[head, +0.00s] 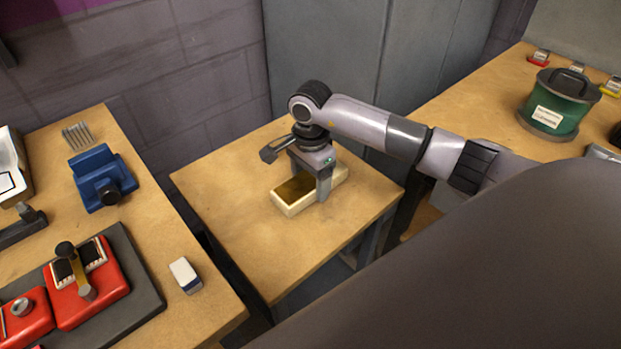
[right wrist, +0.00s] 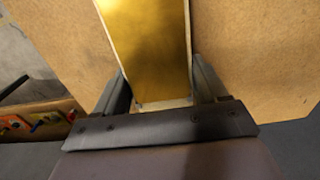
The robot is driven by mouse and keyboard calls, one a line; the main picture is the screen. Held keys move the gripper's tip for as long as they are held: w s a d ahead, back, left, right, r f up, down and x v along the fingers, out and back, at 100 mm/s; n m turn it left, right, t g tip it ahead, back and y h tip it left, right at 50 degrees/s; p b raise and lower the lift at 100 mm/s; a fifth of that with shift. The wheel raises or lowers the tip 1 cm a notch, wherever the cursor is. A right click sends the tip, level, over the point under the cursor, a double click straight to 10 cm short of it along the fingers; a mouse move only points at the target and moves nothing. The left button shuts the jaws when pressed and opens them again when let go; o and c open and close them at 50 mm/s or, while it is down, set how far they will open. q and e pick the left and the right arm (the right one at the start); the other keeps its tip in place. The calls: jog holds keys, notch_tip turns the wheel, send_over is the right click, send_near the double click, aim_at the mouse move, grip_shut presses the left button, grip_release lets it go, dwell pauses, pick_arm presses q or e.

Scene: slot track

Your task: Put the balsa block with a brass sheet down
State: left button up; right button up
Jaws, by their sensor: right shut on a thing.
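The balsa block (head: 292,207) is a pale, long block with a brass sheet (head: 296,187) on its top face. It is at the middle of the small wooden table (head: 240,242) in the head view. My right gripper (head: 325,188) is shut on the block from above, one finger in front of its side. In the right wrist view the brass sheet (right wrist: 150,45) runs up between the two fingers (right wrist: 163,97). Whether the block touches the tabletop or hangs just above it I cannot tell. My left gripper is not in view.
A left bench holds a blue vise (head: 100,178), a red device (head: 88,283) on a dark mat and a white-and-blue eraser-like block (head: 185,275). A right bench holds a green pot (head: 556,105). Grey cabinets stand behind. The small table is otherwise clear.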

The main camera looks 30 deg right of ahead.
aim_at(311, 179)
jog(key=o, duration=0.6)
jog(key=shift+f, duration=0.15)
jog(key=o, duration=0.5)
jog(key=shift+c, duration=0.2)
jog(key=shift+r, duration=0.5)
notch_tip(311, 179, up, 12)
jog(key=shift+f, duration=0.25)
